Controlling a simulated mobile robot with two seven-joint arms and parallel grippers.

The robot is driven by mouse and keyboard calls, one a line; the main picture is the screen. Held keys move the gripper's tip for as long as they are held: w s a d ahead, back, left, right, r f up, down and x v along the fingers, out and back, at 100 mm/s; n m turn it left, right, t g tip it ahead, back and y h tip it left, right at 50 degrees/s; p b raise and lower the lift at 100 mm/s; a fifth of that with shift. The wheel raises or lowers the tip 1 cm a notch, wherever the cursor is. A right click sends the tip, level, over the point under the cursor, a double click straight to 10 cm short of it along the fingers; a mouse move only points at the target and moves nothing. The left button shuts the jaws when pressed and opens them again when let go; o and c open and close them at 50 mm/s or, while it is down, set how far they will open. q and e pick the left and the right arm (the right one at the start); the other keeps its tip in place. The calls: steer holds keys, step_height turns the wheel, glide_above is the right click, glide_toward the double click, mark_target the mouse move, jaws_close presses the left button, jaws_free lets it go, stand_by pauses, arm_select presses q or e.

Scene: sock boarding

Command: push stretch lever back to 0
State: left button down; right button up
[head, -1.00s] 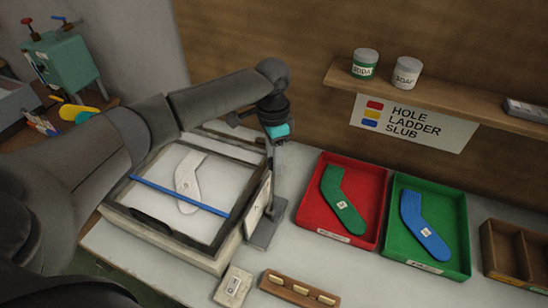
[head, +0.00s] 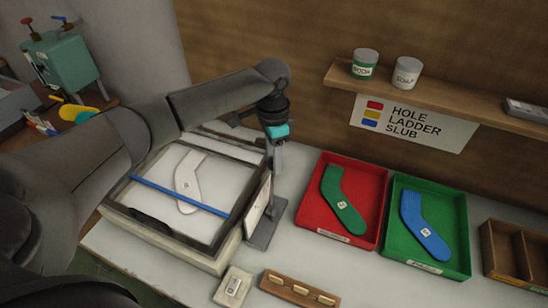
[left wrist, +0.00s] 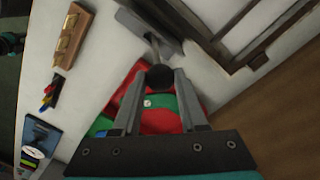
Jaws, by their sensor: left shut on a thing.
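The stretch lever's round dark knob (left wrist: 160,77) sits between my left fingertips in the left wrist view. My left gripper (left wrist: 159,82) is shut on this knob. The lever's stem runs from the knob to a grey base plate (left wrist: 152,30). In the head view, my left gripper (head: 277,158) points down above the grey lever base (head: 265,230), just right of the boarding frame (head: 228,240). The knob is hard to make out there. A white sock (head: 188,178) lies flat in the frame, with a blue bar (head: 175,194) across it.
Right of the lever stand a red tray (head: 374,212) with a green sock (head: 341,200) and a green tray (head: 456,225) with a blue sock (head: 423,225). A wooden holder (head: 298,289) and a small pale box (head: 233,287) lie in front. A shelf (head: 440,95) overhangs behind.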

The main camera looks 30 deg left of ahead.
stand_by(0.4)
arm_select(q)
steer(key=shift+w, duration=0.6)
steer(key=w, duration=0.1)
steer(key=w+f, duration=0.1)
steer(key=w, duration=0.2)
steer(key=shift+w+a+f+b, duration=0.15)
steer(key=shift+w+f+b, duration=0.2)
steer(key=shift+b, duration=0.05)
